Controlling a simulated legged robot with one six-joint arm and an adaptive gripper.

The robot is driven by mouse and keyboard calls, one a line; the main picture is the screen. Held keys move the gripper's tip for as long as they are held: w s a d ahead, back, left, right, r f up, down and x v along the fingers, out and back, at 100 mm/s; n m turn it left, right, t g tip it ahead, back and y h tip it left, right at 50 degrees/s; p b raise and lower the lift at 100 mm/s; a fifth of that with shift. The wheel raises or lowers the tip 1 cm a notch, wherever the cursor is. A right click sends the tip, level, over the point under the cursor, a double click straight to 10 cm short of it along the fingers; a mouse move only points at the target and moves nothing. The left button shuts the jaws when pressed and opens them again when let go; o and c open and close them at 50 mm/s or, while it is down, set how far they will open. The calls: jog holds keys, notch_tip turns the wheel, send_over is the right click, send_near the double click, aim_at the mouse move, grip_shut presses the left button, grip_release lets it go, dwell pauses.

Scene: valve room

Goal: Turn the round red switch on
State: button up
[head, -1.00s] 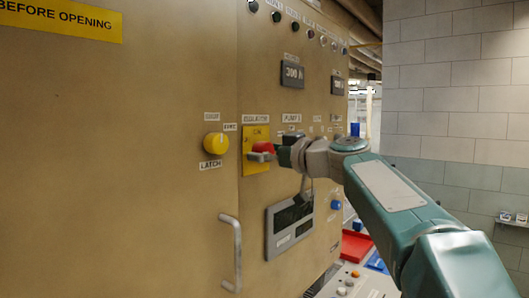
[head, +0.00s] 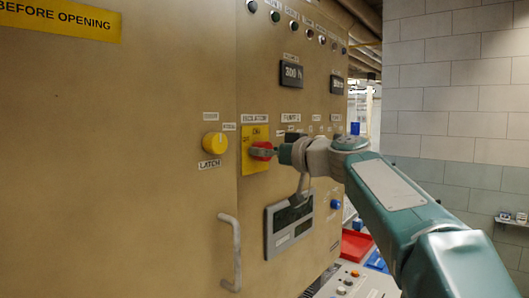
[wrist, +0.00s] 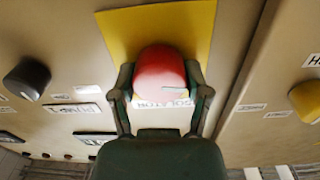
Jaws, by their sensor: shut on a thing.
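The round red switch (head: 262,152) sits on a yellow plate (head: 248,164) on the tan cabinet front. In the wrist view the red switch (wrist: 160,72) fills the space between the two fingers, with the yellow plate (wrist: 112,30) behind it. My gripper (head: 264,153) is at the switch, and in the wrist view my gripper (wrist: 160,85) has one finger on each side of it, shut on it. A thin light mark shows on the switch face near its lower right. The fingers partly cover the switch in the head view.
A yellow latch knob (head: 215,143) is left of the switch, and a black knob (wrist: 27,79) shows in the wrist view. A grey display panel (head: 289,224) and a door handle (head: 231,252) are below. A blue button (head: 335,204) is lower right.

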jog(key=m, duration=0.4)
jog(key=shift+m, duration=0.3)
jog(key=m, duration=0.3)
jog(key=shift+w+d+m, duration=0.1)
jog(key=shift+m, duration=0.2)
jog(key=m, duration=0.4)
jog(key=shift+w+f+m, duration=0.1)
jog(key=shift+m, duration=1.5)
jog(key=o, duration=1.1)
jog(key=shift+w+f, duration=0.1)
jog(key=shift+o, duration=0.2)
